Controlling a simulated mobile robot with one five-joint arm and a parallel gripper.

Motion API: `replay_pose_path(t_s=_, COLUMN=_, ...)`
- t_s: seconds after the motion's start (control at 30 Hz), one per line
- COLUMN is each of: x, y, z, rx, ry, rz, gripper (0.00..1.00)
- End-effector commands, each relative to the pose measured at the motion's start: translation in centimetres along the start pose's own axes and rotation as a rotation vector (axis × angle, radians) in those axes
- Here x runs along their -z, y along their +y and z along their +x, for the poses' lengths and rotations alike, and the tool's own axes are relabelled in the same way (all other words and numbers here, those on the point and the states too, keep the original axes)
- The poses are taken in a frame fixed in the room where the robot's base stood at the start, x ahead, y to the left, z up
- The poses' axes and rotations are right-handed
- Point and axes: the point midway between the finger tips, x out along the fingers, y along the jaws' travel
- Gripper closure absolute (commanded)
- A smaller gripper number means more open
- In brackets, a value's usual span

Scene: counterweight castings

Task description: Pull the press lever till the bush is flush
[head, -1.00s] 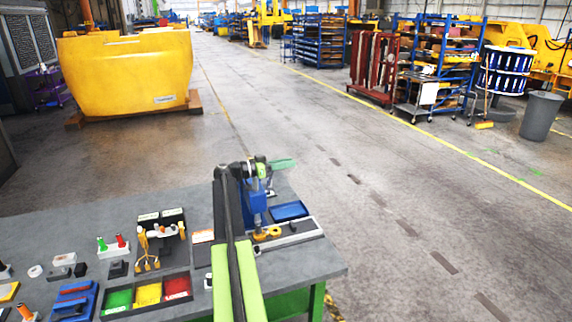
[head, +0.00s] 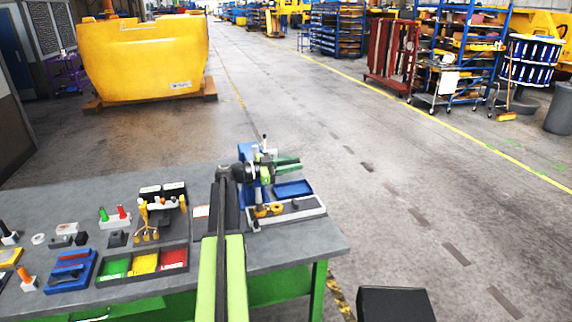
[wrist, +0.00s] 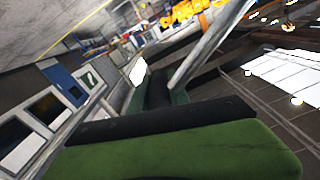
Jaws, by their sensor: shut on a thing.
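The blue arbor press (head: 264,190) stands near the right end of the workbench, partly behind my arm. My gripper (head: 286,164), with green fingers, is at the top of the press, shut on the press lever. In the wrist view a slim grey bar (wrist: 208,42), which looks like the lever, runs up and right from between the fingers. A green finger also fills the bottom of that view. Yellow ring-like parts (head: 276,208) sit low at the press. The bush is too small to tell apart, so whether it is flush cannot be seen.
A blue tray (head: 293,189) lies just right of the press. Left on the workbench (head: 200,183) are a three-colour bin tray (head: 145,264), a blue fixture (head: 72,270) and small tools. A dark box top (head: 396,303) stands at front right.

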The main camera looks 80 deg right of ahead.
Motion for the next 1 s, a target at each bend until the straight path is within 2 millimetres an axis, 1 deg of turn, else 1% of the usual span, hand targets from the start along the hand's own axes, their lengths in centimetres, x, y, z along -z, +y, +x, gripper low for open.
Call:
replay_pose_path(t_s=0.03, x=-0.8, y=0.5, z=0.2, rx=-0.010, ry=-0.011, rz=-0.002, gripper=1.00)
replay_pose_path(t_s=0.2, x=-0.9, y=1.0, z=1.2, rx=-0.024, ry=-0.008, rz=-0.004, gripper=1.00)
replay_pose_path(t_s=0.53, x=-0.9, y=1.3, z=1.8, rx=-0.034, ry=-0.006, rz=-0.005, gripper=1.00)
replay_pose_path(t_s=0.57, x=-0.9, y=1.3, z=1.8, rx=-0.035, ry=-0.005, rz=-0.005, gripper=0.75)
replay_pose_path(t_s=0.7, x=-0.9, y=1.3, z=1.9, rx=-0.034, ry=-0.005, rz=-0.005, gripper=0.57)
replay_pose_path(t_s=1.0, x=-0.9, y=1.1, z=2.0, rx=-0.031, ry=-0.006, rz=-0.006, gripper=0.57)
